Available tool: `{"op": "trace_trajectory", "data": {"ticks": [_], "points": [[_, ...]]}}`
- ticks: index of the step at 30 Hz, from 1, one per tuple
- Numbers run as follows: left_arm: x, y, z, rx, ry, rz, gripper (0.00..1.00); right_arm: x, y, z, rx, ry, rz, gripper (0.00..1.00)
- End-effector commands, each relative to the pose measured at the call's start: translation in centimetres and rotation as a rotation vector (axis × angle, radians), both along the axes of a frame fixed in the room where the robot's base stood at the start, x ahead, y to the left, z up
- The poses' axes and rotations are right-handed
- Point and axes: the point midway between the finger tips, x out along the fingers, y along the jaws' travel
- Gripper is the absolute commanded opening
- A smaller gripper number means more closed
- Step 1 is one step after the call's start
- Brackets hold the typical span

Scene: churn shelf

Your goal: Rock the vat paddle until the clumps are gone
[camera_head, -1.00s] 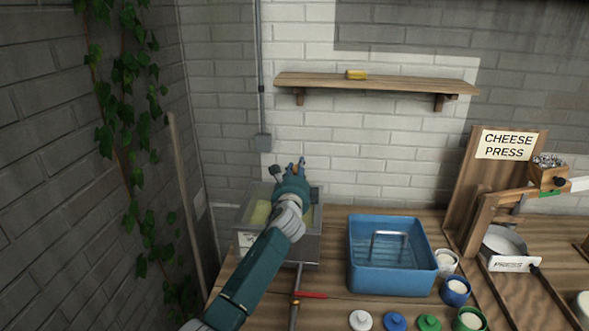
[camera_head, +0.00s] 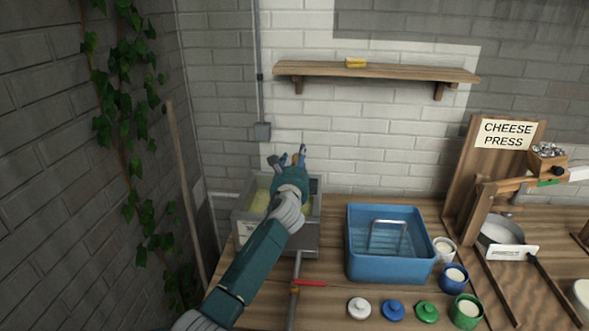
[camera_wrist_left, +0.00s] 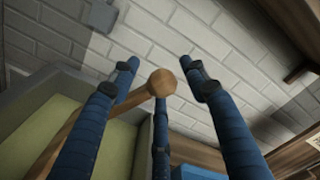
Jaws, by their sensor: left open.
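The grey metal vat (camera_head: 307,238) stands at the left end of the wooden worktop, with pale yellow contents showing. My left gripper (camera_head: 289,157) is over the vat and hides part of it. In the left wrist view my gripper (camera_wrist_left: 158,80) is open, its blue fingers spread. The wooden vat paddle (camera_wrist_left: 127,103) slants up between them and ends in a round knob (camera_wrist_left: 162,82) near the fingertips. I cannot tell whether any finger touches it. No clumps can be made out in the visible contents. My right gripper is not in view.
A blue tub (camera_head: 390,266) stands right of the vat. Several small jars and lids lie in front of it, and the cheese press (camera_head: 497,215) is farther right. A wall shelf (camera_head: 375,72) runs above. A red-handled rod (camera_head: 309,283) is below the vat.

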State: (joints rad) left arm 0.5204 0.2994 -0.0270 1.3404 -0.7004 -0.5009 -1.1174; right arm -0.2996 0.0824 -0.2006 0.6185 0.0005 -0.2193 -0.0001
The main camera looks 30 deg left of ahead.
Motion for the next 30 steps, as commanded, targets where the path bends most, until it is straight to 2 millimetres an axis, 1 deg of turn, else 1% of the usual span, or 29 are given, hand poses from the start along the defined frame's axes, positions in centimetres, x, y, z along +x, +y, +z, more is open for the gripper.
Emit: {"op": "trace_trajectory", "data": {"ticks": [5,12,16,21,30], "points": [[-2.5,-1.3,-0.1,0.002,0.001,-0.002,0.45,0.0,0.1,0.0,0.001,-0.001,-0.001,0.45],[-6.9,-3.4,-0.1,0.001,0.002,-0.003,0.45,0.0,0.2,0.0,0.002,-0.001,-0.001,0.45],[-8.8,-4.3,-0.2,0.000,0.003,-0.002,0.45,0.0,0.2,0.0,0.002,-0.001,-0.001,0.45],[-10.0,-4.9,-0.2,-0.001,0.002,-0.001,0.45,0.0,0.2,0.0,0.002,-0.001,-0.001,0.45],[-10.2,-4.9,-0.1,-0.001,0.002,0.000,0.45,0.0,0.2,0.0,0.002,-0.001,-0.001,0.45]]}}
